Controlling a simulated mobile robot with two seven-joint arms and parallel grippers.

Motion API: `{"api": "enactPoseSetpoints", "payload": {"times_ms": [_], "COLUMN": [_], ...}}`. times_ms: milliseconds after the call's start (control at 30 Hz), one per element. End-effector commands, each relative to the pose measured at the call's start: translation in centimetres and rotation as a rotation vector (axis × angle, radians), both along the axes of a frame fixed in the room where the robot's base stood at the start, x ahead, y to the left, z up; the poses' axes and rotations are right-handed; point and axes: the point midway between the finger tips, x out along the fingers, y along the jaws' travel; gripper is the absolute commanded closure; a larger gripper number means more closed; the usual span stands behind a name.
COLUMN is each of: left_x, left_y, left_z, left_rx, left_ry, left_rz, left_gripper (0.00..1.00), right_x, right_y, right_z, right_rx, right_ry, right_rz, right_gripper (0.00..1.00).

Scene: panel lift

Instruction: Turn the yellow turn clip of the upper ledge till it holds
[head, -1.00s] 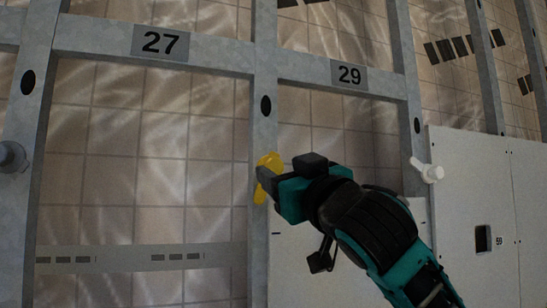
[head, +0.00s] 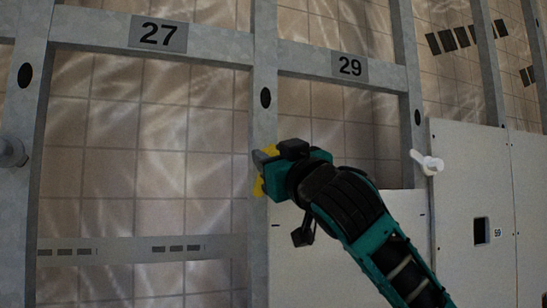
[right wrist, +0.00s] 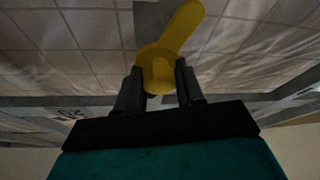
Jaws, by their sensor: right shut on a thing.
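The yellow turn clip (head: 257,187) sits on the grey upright between bays 27 and 29, at the top left corner of a white panel (head: 330,245). My right gripper (head: 264,163) is at the clip and covers much of it in the head view. In the right wrist view the two dark fingers (right wrist: 158,85) are shut on the round hub of the clip (right wrist: 180,30). The clip's lever points up and to the right there. My left gripper is not in view.
Metal uprights and a crossbar with plates 27 (head: 158,34) and 29 (head: 350,66) frame the open bays. A white clip (head: 427,162) is on the upright to the right, by another white panel (head: 465,220). A grey knob (head: 12,152) is at the far left.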

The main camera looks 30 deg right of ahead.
Motion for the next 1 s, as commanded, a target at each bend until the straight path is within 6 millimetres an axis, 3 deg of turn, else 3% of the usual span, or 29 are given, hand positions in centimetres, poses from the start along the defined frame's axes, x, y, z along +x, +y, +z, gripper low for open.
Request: {"api": "enactPoseSetpoints", "payload": {"times_ms": [200, 367, 533, 733, 1000], "left_x": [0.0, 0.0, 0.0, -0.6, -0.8], "left_y": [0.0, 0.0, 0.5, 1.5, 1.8], "left_z": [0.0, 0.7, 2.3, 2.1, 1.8], "left_rx": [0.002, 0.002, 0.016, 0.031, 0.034], "left_ry": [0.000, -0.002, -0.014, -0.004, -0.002], "left_rz": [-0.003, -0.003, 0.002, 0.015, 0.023], "left_gripper": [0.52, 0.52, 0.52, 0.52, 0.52], "right_x": [0.0, 0.0, 0.1, 0.0, 0.0], "right_y": [0.0, -0.1, 0.0, 0.1, 0.1], "right_z": [0.0, 0.2, 0.5, 0.2, 0.0], "right_rx": [0.000, -0.043, -0.210, -0.342, -0.358], "right_ry": [0.001, 0.014, 0.056, 0.085, 0.086], "right_rz": [0.000, -0.002, -0.003, -0.001, -0.001], "right_gripper": [0.93, 0.94, 0.94, 0.94, 0.94]}}
